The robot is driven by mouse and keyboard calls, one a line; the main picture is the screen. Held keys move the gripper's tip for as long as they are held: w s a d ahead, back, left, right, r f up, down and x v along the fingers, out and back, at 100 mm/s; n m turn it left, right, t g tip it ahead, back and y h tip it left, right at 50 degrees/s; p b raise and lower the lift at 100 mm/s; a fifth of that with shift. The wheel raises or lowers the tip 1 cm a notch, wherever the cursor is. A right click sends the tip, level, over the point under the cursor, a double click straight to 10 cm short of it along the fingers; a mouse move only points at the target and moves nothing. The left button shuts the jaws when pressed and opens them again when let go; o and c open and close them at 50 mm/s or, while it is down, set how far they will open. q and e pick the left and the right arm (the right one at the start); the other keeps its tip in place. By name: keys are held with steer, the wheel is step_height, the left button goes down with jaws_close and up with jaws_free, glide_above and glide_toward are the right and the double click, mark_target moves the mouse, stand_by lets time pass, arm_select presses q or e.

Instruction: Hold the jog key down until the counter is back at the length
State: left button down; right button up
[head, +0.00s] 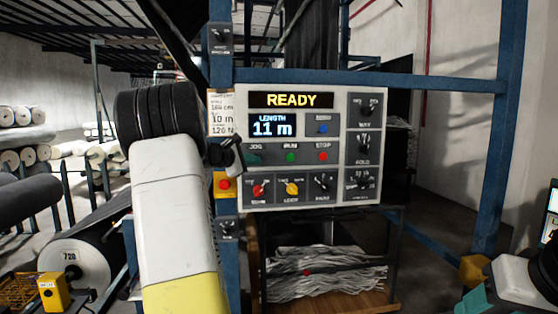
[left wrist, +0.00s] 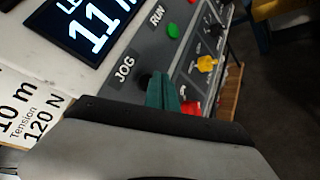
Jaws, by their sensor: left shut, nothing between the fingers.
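The control panel (head: 335,104) faces me on the blue frame. Its counter (head: 272,125) reads LENGTH 11 m, below a display (head: 291,100) reading READY. A card (head: 222,113) beside it shows 10 m and 120 N; part of it also shows in the left wrist view (left wrist: 30,105). My left gripper (head: 249,158) is shut and empty at the panel, its green fingertips (left wrist: 162,86) over the JOG spot. The dark jog key (left wrist: 145,79) is partly hidden behind them; I cannot tell whether they touch it. My right gripper (head: 474,301) is partly visible at the lower right.
The green RUN button (head: 291,157) and red STOP button (head: 323,156) sit right of JOG. Red and yellow knobs (head: 292,189) lie below. A red button on a yellow box (head: 225,185) is close under my left gripper. A blue post (head: 497,130) stands at right.

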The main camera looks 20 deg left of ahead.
arm_select(q)
steer(key=shift+w, duration=0.1)
steer(key=shift+w+a, duration=0.2)
steer(key=shift+w, duration=0.05)
steer(key=shift+w+a, duration=0.25)
steer(key=shift+w, duration=0.1)
stand_by(2.5)
steer(key=shift+s, duration=0.1)
stand_by(0.9)
steer(key=shift+s+d, duration=0.45)
steer(key=shift+s, duration=0.15)
steer(key=shift+s, duration=0.1)
steer(key=s+d, duration=0.1)
steer(key=s, duration=0.1)
steer(key=s+d, duration=0.1)
steer(key=s, duration=0.1)
steer(key=shift+d, duration=0.3)
stand_by(0.3)
